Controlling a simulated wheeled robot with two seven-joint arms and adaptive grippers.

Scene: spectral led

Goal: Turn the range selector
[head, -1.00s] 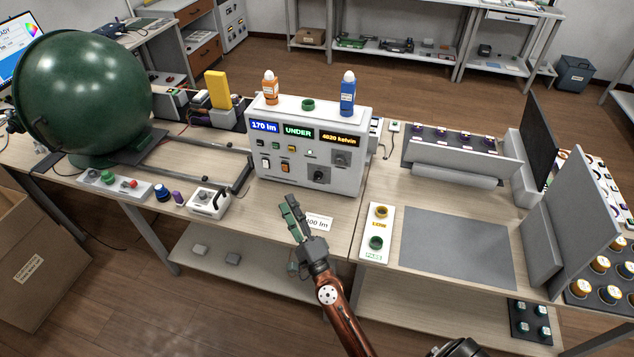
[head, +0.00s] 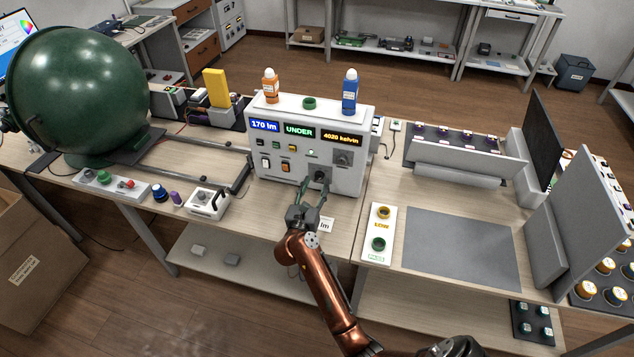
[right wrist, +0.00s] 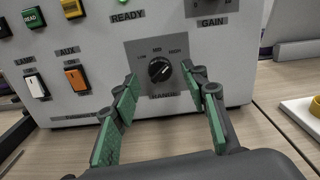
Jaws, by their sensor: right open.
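The range selector is a round black knob (right wrist: 160,69) on a dark grey square plate marked LOW, MID, HIGH and RANGE. It sits low on the front of the white instrument box (head: 262,183). A pale mark on the knob seems to slant toward the upper right; its exact setting is hard to tell. My right gripper (head: 314,190) is open in front of the knob. In the right wrist view its green-padded fingers (right wrist: 159,75) stand on either side of the knob, apart from it, with nothing between them. My left gripper is not in view.
A GAIN knob (right wrist: 206,5) is above right of the selector. The LAMP switch (right wrist: 36,86) and orange AUX switch (right wrist: 76,79) are to its left. A grey mat (head: 462,246) lies to the right.

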